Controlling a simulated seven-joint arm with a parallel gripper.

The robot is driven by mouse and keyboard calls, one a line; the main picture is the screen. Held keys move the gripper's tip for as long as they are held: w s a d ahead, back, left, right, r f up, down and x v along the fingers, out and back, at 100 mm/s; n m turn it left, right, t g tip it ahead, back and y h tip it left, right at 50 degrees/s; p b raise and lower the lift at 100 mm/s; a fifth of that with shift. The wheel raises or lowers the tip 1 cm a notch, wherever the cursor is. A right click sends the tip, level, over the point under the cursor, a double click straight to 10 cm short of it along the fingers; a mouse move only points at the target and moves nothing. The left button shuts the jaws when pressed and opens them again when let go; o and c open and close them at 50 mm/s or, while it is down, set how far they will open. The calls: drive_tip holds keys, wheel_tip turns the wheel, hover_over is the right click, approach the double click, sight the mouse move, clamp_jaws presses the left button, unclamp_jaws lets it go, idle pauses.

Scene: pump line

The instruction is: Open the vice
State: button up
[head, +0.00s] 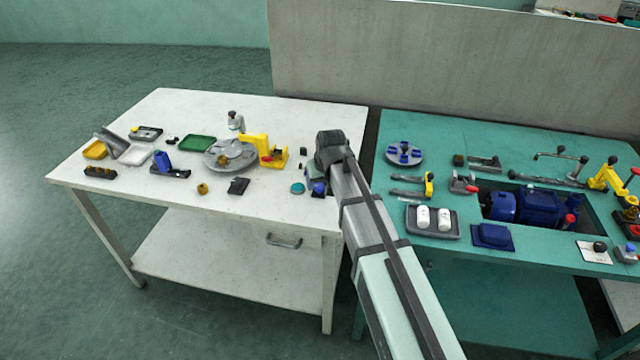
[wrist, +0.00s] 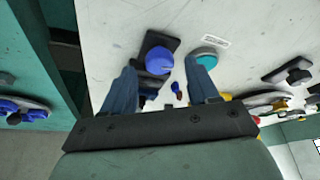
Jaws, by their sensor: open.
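No thing in view is certain to be the vice. A grey fixture with a long bar and crank handle (head: 548,179) on the green bench may be it, but it is too small to tell. My gripper (wrist: 160,66) is open and empty, its two fingers pointing down over the right front corner of the white table. A blue round knob on a dark base (wrist: 158,60) shows between the fingers, and a teal disc (wrist: 205,56) lies beside the right finger. I cannot tell whether either finger touches them. My arm hides part of this corner in the head view.
The white table (head: 180,215) holds a round grey turntable (head: 218,163), a yellow fixture (head: 273,158) and trays. The green bench (head: 400,130) to the right holds a blue pump (head: 540,207), a tray of white cylinders (head: 445,232) and yellow clamps. A gap separates the tables.

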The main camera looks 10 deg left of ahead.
drive_tip(key=shift+x, duration=0.8)
drive_tip(key=c, duration=1)
drive_tip(key=shift+m, duration=0.3)
drive_tip(key=shift+m+h, duration=0.4)
drive_tip(key=shift+m, duration=0.2)
